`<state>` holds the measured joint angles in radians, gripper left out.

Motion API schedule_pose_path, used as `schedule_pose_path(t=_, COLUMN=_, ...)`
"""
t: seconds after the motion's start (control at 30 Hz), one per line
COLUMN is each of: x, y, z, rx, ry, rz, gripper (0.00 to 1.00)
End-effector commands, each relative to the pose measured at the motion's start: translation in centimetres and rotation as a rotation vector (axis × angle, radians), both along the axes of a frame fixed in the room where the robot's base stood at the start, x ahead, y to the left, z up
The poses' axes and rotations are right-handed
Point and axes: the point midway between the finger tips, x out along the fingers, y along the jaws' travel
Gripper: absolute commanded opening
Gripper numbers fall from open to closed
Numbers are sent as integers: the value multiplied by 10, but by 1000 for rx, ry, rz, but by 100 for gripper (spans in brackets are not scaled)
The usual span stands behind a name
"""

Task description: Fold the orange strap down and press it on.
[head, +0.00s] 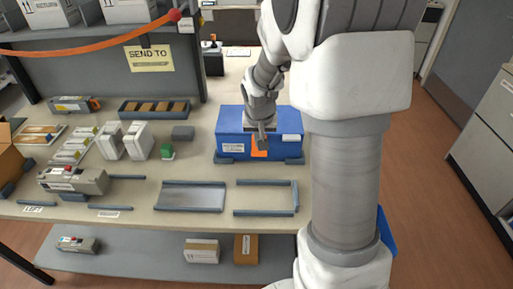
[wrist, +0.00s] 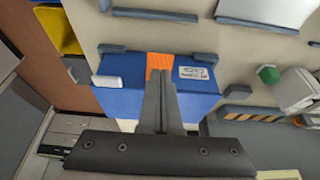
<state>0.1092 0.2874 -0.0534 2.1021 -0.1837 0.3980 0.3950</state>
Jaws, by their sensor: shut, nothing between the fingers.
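The orange strap (head: 259,153) shows on the near face of the blue box (head: 232,121), lying down against it. In the wrist view the orange strap (wrist: 160,62) runs across the edge of the blue box (wrist: 112,104), and my fingers hide part of it. My gripper (head: 262,145) is above the near side of the box, at the strap. In the wrist view my gripper (wrist: 160,76) is shut, with its fingertips over the strap. I cannot tell whether the tips touch it.
Grey corner blocks (head: 225,160) sit at the box's foot. A flat grey tray (head: 190,197) and a rail frame (head: 265,212) lie in front. White cartons (head: 136,140) and a green block (head: 167,151) stand to the left. Bare bench top lies between them.

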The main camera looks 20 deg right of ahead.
Motion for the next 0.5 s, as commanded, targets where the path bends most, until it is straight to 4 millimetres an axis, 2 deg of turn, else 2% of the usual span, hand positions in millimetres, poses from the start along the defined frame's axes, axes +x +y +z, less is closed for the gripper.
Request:
schedule_pose_path(t=0.03, x=2, y=-2, z=-11, rx=0, ry=5, rz=-1, gripper=0)
schedule_pose_path(t=0.2, x=12, y=-6, z=-38, rx=1, ry=4, rz=-1, gripper=0)
schedule_pose_path(t=0.5, x=23, y=-10, z=-66, rx=0, ry=2, rz=0, gripper=0)
